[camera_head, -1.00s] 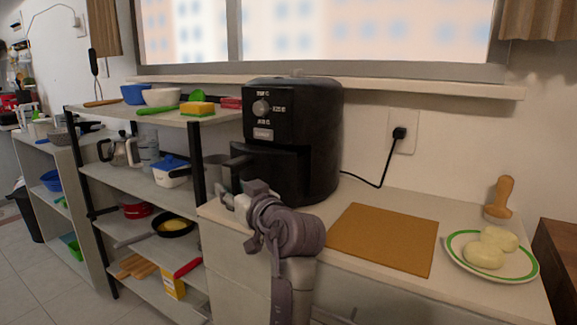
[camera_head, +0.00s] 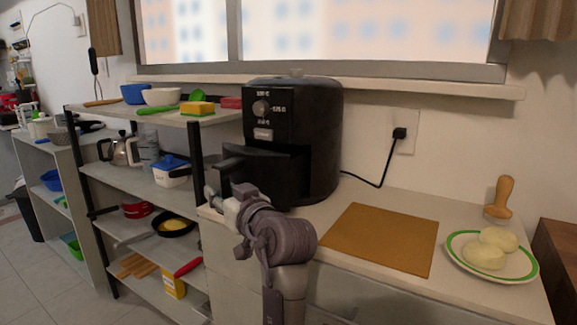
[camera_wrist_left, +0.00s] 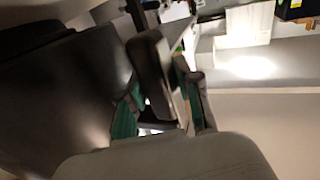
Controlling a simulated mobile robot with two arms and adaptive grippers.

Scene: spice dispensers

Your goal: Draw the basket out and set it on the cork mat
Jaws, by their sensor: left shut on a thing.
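The black air fryer (camera_head: 315,135) stands upright on the counter. Its black basket (camera_head: 272,172) sits low in the front, partly out, with its handle (camera_head: 231,162) pointing to the left front. My left gripper (camera_head: 219,192) is at the handle and shut on it. In the left wrist view the dark handle (camera_wrist_left: 150,68) lies between the green-padded fingers of my left gripper (camera_wrist_left: 160,103). The basket's inside is hidden. The brown cork mat (camera_head: 382,238) lies flat and bare on the counter, right of the fryer. My right gripper is not in view.
A plate (camera_head: 468,270) with pale round food lies right of the mat, and a wooden tool (camera_head: 500,197) stands behind it. A black cord (camera_head: 375,180) runs to the wall socket. An open shelf (camera_head: 150,235) with cookware stands left of the counter.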

